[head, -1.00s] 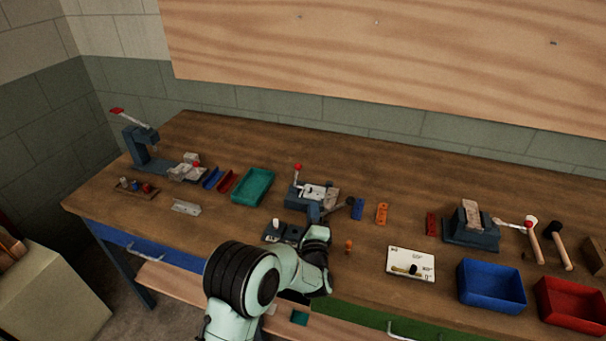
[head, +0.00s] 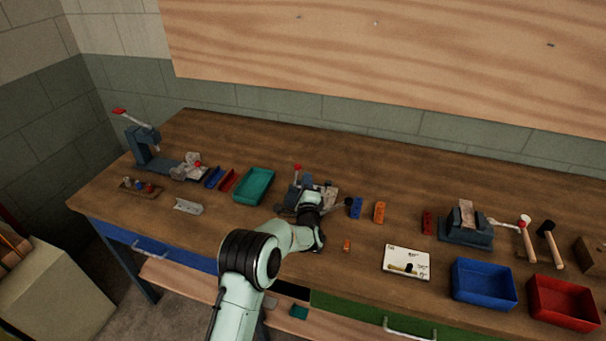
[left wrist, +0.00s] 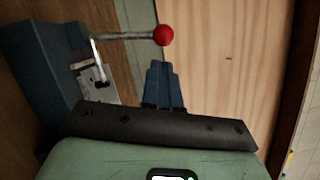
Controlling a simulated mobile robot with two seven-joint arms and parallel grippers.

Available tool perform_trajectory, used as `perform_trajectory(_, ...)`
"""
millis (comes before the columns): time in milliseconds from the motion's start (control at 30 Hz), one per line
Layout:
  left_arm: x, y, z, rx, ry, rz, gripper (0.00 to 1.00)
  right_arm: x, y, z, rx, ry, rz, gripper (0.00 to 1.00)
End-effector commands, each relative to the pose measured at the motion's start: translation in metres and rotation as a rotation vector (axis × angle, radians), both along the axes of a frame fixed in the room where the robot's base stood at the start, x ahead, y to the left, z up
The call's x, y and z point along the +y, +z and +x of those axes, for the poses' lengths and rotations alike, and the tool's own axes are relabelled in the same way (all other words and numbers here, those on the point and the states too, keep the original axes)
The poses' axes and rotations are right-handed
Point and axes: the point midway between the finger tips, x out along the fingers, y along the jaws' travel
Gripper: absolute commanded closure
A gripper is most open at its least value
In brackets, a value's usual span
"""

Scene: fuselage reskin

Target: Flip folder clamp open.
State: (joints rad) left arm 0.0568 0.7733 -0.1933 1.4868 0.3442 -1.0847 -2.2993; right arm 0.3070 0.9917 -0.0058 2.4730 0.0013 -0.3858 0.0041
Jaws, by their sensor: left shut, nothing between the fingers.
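The folder (head: 293,194) is a small blue-grey bench tool in the middle of the bench, partly hidden behind my left gripper. Its clamp lever ends in a red ball (head: 297,167), standing up in the head view. In the left wrist view the red ball (left wrist: 163,35) tops a grey lever, beside the blue-grey folder body (left wrist: 45,75) and a light metal plate (left wrist: 98,84). My left gripper (head: 308,184) is shut and empty at the folder, just below the ball. In the left wrist view its closed fingers (left wrist: 161,66) point towards the ball, with a small apparent gap. My right gripper is not in view.
A teal tray (head: 254,186) lies left of the folder. A blue block (head: 356,208) and an orange block (head: 379,212) stand to its right. A vise (head: 466,225), mallets, a blue bin (head: 484,284) and a red bin (head: 562,302) are further right.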

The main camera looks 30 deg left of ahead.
Motion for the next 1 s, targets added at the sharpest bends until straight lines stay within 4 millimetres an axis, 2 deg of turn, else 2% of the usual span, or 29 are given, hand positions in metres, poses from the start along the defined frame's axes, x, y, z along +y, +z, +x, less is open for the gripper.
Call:
perform_trajectory(100,0.011,0.005,0.003,-0.001,0.000,-0.002,1.00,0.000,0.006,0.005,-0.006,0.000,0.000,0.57)
perform_trajectory(233,0.017,0.005,0.004,0.000,-0.001,-0.002,1.00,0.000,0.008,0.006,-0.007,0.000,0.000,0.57)
perform_trajectory(1000,0.022,0.008,0.003,-0.015,-0.001,-0.064,1.00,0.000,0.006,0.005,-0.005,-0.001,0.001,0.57)
